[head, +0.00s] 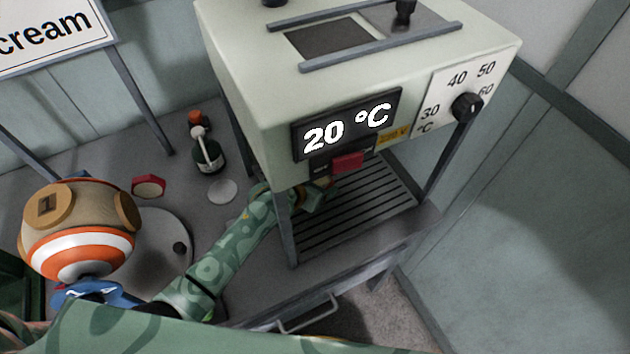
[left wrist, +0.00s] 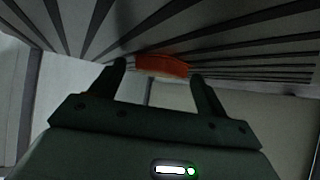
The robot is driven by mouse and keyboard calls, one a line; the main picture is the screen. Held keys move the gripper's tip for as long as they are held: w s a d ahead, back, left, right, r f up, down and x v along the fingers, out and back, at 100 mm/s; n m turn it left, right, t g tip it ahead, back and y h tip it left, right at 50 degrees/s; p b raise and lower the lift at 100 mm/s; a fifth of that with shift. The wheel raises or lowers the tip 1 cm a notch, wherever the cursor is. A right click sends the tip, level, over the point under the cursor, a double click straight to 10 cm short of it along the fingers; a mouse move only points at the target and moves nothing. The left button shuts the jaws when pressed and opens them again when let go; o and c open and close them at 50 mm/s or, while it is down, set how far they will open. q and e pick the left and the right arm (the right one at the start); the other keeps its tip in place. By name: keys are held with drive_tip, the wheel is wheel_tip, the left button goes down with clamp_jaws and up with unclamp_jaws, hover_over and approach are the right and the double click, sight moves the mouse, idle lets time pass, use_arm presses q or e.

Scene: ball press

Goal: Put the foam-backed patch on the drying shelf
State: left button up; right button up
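The foam-backed patch appears to be the orange-red piece with a pale lower edge in the left wrist view (left wrist: 162,66). It lies against the slats, between and just beyond my fingertips. A gap shows at its left end; its right end is close to the right finger. My left gripper (head: 318,195) is under the front of the press, above the slatted drying shelf (head: 355,215). Its fingers are spread in the left wrist view (left wrist: 158,75). In the head view the press hides much of the fingertips and patch. My right gripper is out of view.
The press (head: 250,110) shows 20 °C and stands on legs around the shelf, leaving a low gap.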

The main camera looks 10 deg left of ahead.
use_arm(q)
drive_tip(key=shift+s+r, duration=0.2)
drive_tip(key=shift+r, duration=0.15)
drive_tip(key=p+v, duration=0.3)
drive_tip(key=v, duration=0.3)
drive_tip(key=shift+r, duration=0.1)
drive_tip(key=shift+s+a+r, duration=0.2)
drive_tip(key=shift+s+a, duration=0.05)
drive_tip(key=shift+s, duration=0.05)
idle(1.1)
